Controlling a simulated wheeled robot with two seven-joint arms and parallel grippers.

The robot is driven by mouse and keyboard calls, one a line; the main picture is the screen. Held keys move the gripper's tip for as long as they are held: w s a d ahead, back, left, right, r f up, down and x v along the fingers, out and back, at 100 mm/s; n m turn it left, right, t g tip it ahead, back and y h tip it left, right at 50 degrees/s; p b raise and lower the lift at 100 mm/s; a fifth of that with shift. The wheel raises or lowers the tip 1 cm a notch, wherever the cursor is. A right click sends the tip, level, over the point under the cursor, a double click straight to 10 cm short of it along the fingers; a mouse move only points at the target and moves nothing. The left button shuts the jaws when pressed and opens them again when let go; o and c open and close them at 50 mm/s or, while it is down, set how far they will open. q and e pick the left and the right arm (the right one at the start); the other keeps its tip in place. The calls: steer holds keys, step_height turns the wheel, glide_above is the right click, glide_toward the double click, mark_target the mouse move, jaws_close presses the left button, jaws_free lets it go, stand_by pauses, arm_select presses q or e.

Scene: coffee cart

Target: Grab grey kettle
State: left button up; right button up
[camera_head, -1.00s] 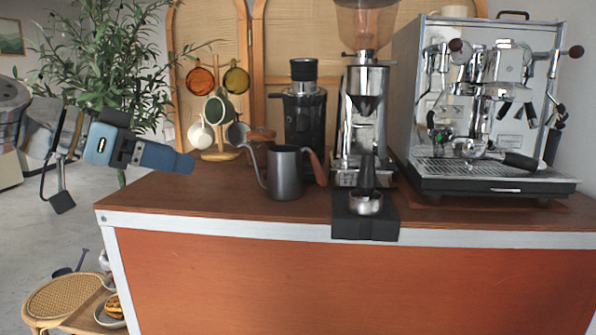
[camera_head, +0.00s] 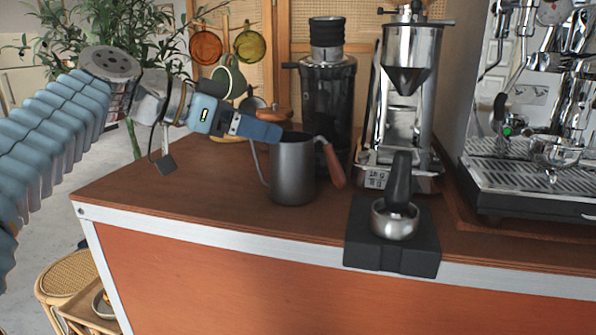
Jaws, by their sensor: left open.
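The grey kettle (camera_head: 292,170) stands upright on the brown cart top, with its thin spout on the left and its reddish-brown wooden handle (camera_head: 332,162) on the right. My left gripper (camera_head: 276,134) comes in from the left at the height of the kettle's rim. Its blue fingers point right, and their tips overlap the kettle's upper left edge in the picture. I cannot tell whether they touch it. The left gripper is open and nothing shows between its fingers. My right gripper is not in view.
A black tamping stand (camera_head: 392,236) with a metal cup sits at the front edge, right of the kettle. A black grinder (camera_head: 326,105) and a chrome grinder (camera_head: 402,95) stand behind. The espresso machine (camera_head: 540,175) is at the right. The cart top (camera_head: 170,190) is clear left of the kettle.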

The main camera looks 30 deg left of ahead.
mark_target(287, 136)
arm_select(q)
steer(key=p+x, duration=0.1)
steer(key=x, duration=0.6)
steer(key=shift+s+f, duration=0.1)
steer(key=shift+s, duration=0.05)
steer(key=c, duration=1.5)
